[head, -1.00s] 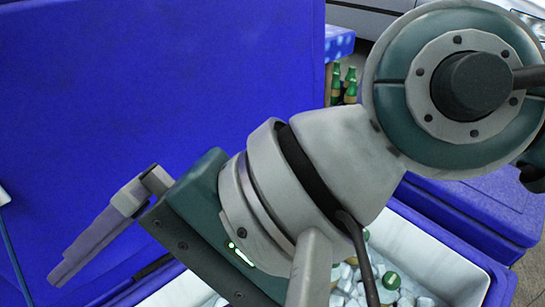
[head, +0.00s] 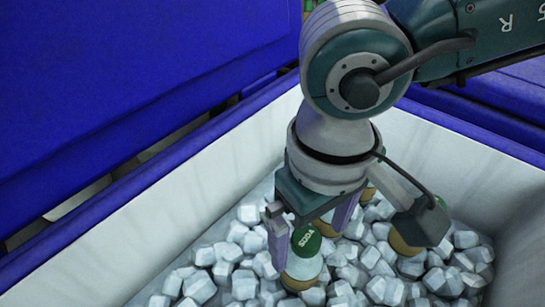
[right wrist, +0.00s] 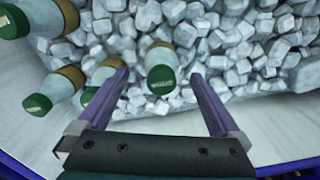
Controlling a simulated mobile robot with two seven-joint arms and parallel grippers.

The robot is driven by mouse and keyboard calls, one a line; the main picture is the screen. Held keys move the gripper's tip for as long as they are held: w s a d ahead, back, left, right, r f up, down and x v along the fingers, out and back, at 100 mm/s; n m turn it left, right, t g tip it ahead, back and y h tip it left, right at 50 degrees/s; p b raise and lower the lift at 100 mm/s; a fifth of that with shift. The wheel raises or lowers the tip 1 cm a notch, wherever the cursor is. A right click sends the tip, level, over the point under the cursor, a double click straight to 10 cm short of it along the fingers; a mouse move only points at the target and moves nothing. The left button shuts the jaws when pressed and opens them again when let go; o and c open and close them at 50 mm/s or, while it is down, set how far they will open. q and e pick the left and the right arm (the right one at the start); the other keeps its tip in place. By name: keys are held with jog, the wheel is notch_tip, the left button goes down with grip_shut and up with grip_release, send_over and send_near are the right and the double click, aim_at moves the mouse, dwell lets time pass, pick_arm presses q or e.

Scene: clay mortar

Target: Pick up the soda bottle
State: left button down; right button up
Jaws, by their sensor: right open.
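A soda bottle with a green cap (head: 306,241) marked "SODA" stands in the ice, its glass neck and gold collar showing below the cap. My right gripper (head: 311,246) points down into the cooler, open, with one purple finger on each side of this bottle's top. In the right wrist view the bottle's cap (right wrist: 162,80) lies between the open fingertips (right wrist: 158,74), with gaps on both sides. Whether a finger touches it I cannot tell. The lower bottle is hidden in the ice. My left gripper is not in view.
Several other green-capped bottles stand close by, one at the left in the right wrist view (right wrist: 50,92). Another bottle (head: 404,245) is partly behind my right wrist. The cooler's white wall (head: 215,170) and blue rim surround the ice. The raised blue lid (head: 130,80) stands at the left.

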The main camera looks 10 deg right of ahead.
aim_at(301, 266)
pick_arm(q)
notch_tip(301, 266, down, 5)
jog(key=b, duration=0.4)
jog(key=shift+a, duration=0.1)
pick_arm(e)
jog(key=f, duration=0.6)
jog(key=shift+a, duration=0.2)
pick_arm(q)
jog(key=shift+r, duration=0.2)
pick_arm(e)
jog(key=shift+r, duration=0.1)
jog(key=shift+w, duration=0.1)
grip_shut()
